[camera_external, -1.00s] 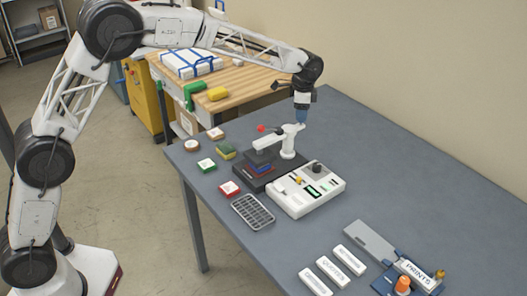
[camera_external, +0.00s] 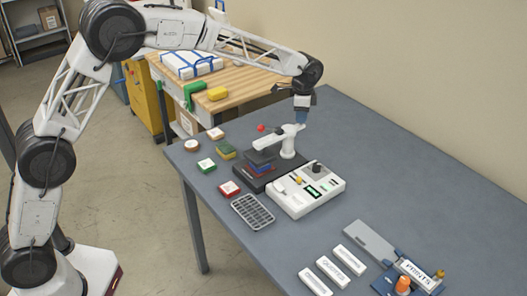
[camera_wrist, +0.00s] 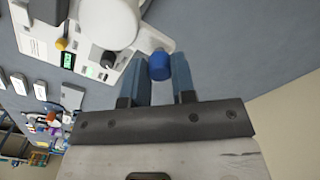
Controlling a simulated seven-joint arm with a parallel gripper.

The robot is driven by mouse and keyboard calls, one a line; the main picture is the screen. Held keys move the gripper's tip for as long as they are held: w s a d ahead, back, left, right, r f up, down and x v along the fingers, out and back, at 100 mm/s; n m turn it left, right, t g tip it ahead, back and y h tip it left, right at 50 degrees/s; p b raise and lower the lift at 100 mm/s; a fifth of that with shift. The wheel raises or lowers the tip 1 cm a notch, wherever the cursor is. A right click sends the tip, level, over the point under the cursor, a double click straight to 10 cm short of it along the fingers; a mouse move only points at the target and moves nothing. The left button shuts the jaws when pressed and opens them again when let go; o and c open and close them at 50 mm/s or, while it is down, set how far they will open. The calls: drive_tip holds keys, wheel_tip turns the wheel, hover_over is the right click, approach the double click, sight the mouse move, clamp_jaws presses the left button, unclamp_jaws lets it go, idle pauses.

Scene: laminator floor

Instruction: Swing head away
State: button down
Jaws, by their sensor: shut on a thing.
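The press is a white post with a swing arm (camera_external: 288,145) whose head (camera_external: 260,157) sits over a dark base (camera_external: 270,178). The head still lies over the base at the left end of the arm. My gripper (camera_external: 301,118) points down at the right end of the arm. In the wrist view its blue fingers (camera_wrist: 161,80) are shut on a blue knob (camera_wrist: 160,65). The round white post top (camera_wrist: 105,22) shows beside the knob. The fingertips' contact is small and partly hidden in the external view.
A grey grid tray (camera_external: 253,212), several small coloured pads and white labelled blocks (camera_external: 333,271) lie nearby. A red ball (camera_external: 261,127) shows behind the head.

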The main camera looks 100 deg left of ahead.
sight(280, 131)
drive_tip(key=shift+w+d+m, duration=0.1)
drive_tip(key=shift+m, duration=0.2)
drive_tip(key=d+m, duration=0.6)
drive_tip(key=m, duration=0.8)
drive_tip(key=shift+w+d, duration=0.3)
drive_tip(key=shift+m, duration=0.3)
drive_tip(key=c, duration=0.9)
unclamp_jaws()
drive_tip(key=shift+c, duration=0.2)
